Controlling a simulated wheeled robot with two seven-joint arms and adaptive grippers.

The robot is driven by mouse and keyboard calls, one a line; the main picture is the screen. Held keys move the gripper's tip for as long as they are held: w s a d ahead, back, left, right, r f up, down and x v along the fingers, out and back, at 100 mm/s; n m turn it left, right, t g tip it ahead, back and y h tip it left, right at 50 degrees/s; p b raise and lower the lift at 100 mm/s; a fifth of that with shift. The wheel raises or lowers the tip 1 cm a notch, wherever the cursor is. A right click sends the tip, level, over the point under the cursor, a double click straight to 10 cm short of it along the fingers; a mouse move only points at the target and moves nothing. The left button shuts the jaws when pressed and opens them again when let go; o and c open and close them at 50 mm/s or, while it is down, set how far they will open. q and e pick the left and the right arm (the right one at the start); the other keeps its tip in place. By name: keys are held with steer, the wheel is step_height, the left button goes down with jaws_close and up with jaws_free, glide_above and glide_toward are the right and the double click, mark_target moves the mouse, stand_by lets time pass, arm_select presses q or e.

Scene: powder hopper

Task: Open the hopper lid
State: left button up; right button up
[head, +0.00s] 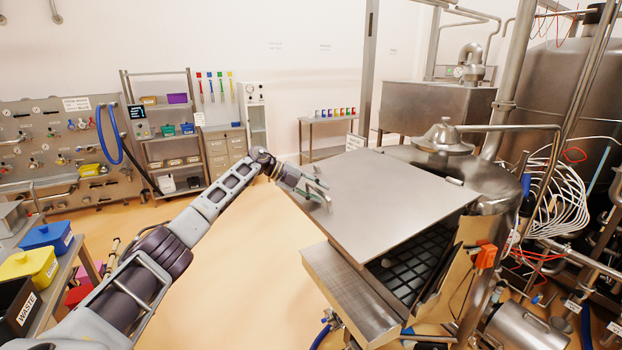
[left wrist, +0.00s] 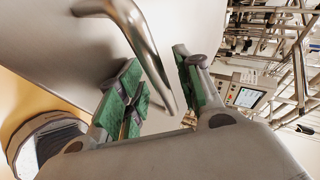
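The hopper lid (head: 395,195) is a broad, flat grey metal plate. It stands partly raised above the hopper (head: 350,295), and a dark grid (head: 410,265) shows under its near right edge. My left gripper (head: 320,192) is at the lid's left side. In the left wrist view, a bent metal bar handle (left wrist: 140,35) on the lid runs between the green finger pads of the left gripper (left wrist: 160,80). My right gripper is not in view.
A round metal vessel (head: 495,180) and pipes stand behind and right of the hopper. An orange part (head: 486,255) sits at the hopper's right side. Coloured bins (head: 30,265) stand at the far left. The floor left of the hopper is clear.

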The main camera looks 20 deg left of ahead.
arm_select(q)
steer(key=shift+a+r+p, duration=0.3)
steer(key=shift+r+p, duration=0.15)
steer(key=shift+r, duration=0.15)
steer(key=shift+a+r+p, duration=0.25)
steer(key=shift+r+p, duration=0.15)
steer(key=shift+r, duration=0.15)
steer(key=shift+a+r+p, duration=0.35)
steer(key=shift+r, duration=0.3)
steer(key=shift+a+r+p, duration=0.3)
steer(key=shift+a+r, duration=0.05)
steer(key=shift+r, duration=0.25)
steer(key=a+r, duration=0.5)
steer(key=r, duration=0.4)
stand_by(0.6)
steer(key=shift+w, duration=0.1)
stand_by(0.3)
